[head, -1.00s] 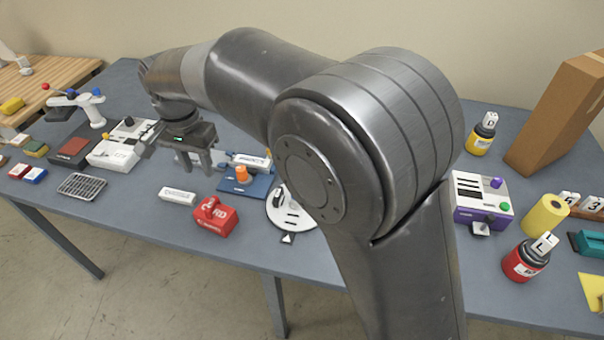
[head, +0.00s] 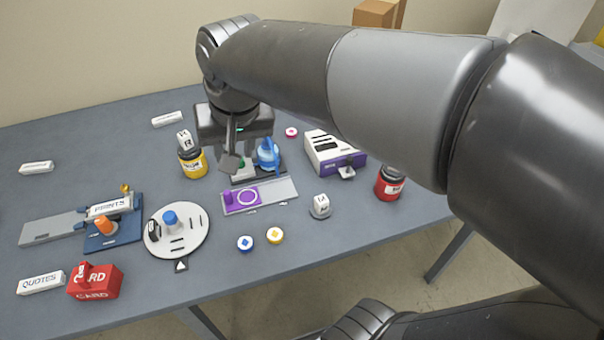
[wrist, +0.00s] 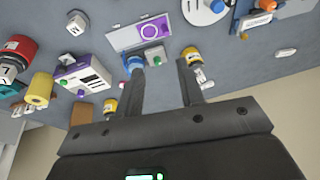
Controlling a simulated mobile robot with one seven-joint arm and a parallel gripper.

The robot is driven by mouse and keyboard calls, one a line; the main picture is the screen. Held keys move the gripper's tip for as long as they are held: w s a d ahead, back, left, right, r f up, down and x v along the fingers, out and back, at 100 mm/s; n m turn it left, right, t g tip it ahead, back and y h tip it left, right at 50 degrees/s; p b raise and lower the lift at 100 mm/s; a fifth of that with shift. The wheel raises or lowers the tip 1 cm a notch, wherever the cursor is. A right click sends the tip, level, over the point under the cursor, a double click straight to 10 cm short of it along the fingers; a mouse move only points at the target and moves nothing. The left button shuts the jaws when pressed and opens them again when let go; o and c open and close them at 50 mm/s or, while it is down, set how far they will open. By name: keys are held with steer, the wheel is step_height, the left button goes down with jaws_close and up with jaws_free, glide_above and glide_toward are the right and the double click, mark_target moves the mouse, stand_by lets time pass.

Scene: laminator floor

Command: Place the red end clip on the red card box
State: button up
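The red card box (head: 95,287), lettered CARD, stands at the table's near left in the head view. No other red end clip can be made out. The box is not visible in the wrist view.
A white QUOTES block (head: 40,283) lies left of the box. A white round dial (head: 190,245) and a blue stand (head: 112,236) are behind it. A yellow jar (head: 192,163) and a purple-white machine (head: 335,153) flank my gripper. The front table edge is mostly clear.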

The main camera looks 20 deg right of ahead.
steer(key=s+d+f+t+h, duration=0.1)
steer(key=s+d+f+t, duration=0.1)
steer(key=s+d, duration=0.7)
steer(key=shift+d+f, duration=0.7)
steer(key=shift+d, duration=0.5)
